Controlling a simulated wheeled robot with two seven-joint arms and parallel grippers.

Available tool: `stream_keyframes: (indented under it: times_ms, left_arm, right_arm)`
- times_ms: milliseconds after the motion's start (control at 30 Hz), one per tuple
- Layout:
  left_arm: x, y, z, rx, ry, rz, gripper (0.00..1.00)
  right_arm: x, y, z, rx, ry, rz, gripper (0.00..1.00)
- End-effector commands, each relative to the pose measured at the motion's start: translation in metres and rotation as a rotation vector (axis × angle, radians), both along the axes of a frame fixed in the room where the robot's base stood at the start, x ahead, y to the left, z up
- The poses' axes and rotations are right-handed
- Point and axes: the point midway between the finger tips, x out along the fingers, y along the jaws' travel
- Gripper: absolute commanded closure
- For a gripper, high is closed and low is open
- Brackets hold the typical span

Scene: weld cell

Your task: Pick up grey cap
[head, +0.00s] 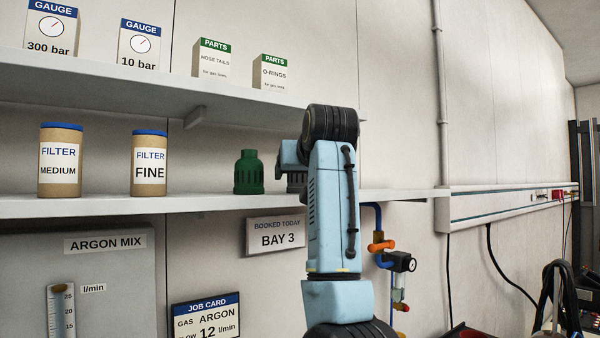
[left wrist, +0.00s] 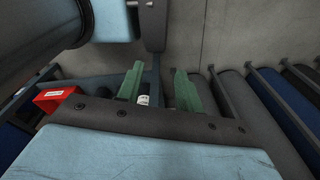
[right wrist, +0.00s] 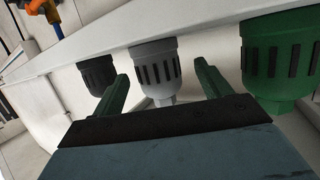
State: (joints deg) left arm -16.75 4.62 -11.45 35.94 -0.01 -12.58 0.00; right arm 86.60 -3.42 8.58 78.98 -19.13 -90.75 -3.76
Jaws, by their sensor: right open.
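The grey cap (right wrist: 157,65) shows in the right wrist view, with a ribbed body and a narrower neck, upside down in that picture against the shelf (right wrist: 110,45). My right gripper (right wrist: 161,68) is open, and the cap appears between its green fingers; I cannot tell how far it reaches between them.
Filter cans (head: 61,160) stand farther left. An upper shelf (head: 130,90) hangs above.

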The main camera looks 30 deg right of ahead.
Motion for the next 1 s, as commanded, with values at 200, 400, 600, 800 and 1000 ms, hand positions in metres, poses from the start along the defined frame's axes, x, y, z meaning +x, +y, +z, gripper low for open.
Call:
stream_keyframes:
  times_ms: [200,400,600,800,1000]
  left_arm:
    - [0.000,0.000,0.013,-0.001,0.000,0.000,0.64]
    - [-0.009,0.000,0.012,0.001,0.013,0.000,0.64]
    - [-0.012,0.000,0.012,0.001,0.019,0.000,0.64]
    - [-0.012,0.000,0.012,0.001,0.019,0.000,0.64]
    - [-0.012,0.000,0.012,0.001,0.018,0.000,0.64]
  right_arm:
    - [0.026,-0.009,-0.007,0.001,0.002,0.000,0.23]
    - [0.029,-0.010,-0.009,0.000,0.000,0.000,0.23]
    - [0.029,-0.010,-0.009,0.000,0.000,-0.001,0.39]
    - [0.029,-0.010,-0.009,0.000,0.000,-0.001,0.65]
    - [0.028,-0.009,-0.009,-0.001,-0.001,-0.001,0.73]
